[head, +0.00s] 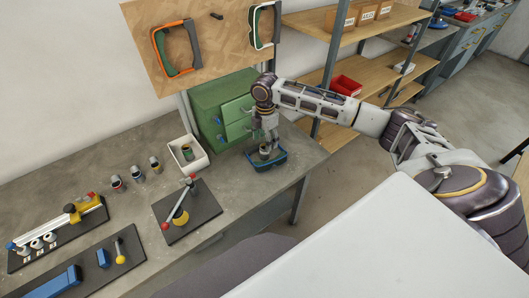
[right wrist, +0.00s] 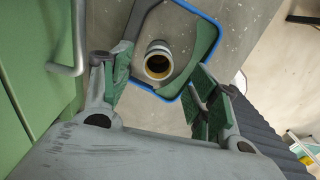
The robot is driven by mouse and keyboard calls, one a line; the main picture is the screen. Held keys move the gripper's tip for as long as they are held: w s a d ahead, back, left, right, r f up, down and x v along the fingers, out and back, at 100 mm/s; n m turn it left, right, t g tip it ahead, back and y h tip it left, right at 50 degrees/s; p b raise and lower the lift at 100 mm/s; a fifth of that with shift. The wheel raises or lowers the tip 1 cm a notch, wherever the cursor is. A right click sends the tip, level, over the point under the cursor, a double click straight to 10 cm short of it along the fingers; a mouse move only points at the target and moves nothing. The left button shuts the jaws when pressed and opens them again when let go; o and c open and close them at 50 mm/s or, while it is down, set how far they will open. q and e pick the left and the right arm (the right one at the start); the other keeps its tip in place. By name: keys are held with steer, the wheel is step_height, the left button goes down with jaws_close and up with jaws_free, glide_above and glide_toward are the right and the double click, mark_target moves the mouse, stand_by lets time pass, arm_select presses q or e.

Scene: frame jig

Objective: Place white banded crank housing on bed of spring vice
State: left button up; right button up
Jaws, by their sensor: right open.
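A fixture with blue jaws and a yellow lever (head: 120,250), likely the spring vice, is at the lower left. My left gripper is out of view.
Several fixtures are on the bench, including a lever press (head: 181,212) and a yellow clamp (head: 70,215). Three small banded housings (head: 138,174) stand behind them. A white bin (head: 188,156) holds a greenish part. Green drawers (head: 226,108) stand close behind my gripper.

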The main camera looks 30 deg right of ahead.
mark_target(264, 146)
steer(key=shift+f, duration=0.1)
steer(key=shift+w+a+f, duration=0.1)
steer(key=shift+f, duration=2.4)
steer(key=shift+c, duration=0.4)
steer(key=c, duration=1.1)
steer(key=shift+r, duration=0.1)
steer(key=shift+r, duration=4.95)
